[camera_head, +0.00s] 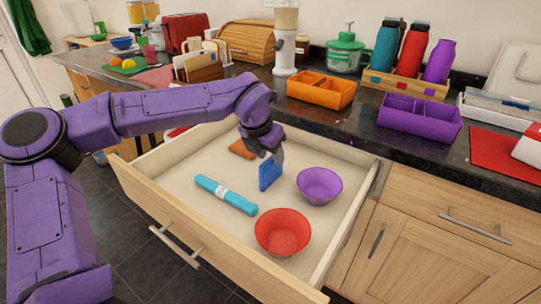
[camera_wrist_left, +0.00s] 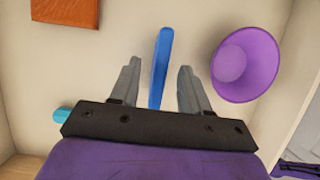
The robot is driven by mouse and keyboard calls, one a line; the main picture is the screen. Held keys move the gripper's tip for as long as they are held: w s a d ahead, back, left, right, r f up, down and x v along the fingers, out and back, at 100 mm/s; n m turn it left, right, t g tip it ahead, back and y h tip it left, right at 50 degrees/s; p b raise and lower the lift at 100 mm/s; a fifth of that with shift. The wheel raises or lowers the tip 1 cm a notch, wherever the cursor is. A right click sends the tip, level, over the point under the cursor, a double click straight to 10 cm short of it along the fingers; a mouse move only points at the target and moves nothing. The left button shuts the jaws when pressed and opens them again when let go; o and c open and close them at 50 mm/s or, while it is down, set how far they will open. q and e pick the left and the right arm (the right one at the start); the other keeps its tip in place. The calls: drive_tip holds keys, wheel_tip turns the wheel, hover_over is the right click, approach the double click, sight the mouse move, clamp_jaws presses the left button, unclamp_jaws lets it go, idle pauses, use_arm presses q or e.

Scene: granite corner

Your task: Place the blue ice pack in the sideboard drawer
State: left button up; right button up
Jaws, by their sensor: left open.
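The blue ice pack (camera_head: 270,173) stands on edge inside the open sideboard drawer (camera_head: 182,226), beside the purple bowl. My left gripper (camera_head: 269,150) reaches down into the drawer right above it. In the left wrist view the ice pack (camera_wrist_left: 160,68) lies between the two spread fingers of the left gripper (camera_wrist_left: 157,82), with a gap on each side. The fingers are open and hold nothing. Whether the pack's lower edge rests on the drawer floor is hard to tell. My right gripper is not in view.
The drawer also holds a purple bowl (camera_head: 320,185), a red bowl (camera_head: 283,231), a teal roll (camera_head: 226,194) and an orange-brown item (camera_head: 242,149). The granite worktop (camera_head: 330,112) behind carries an orange tray (camera_head: 320,89) and a purple divided box (camera_head: 419,117). The drawer's left part has bare floor.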

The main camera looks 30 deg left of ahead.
use_arm(q)
drive_tip(key=p+v, duration=0.1)
drive_tip(key=v, duration=1)
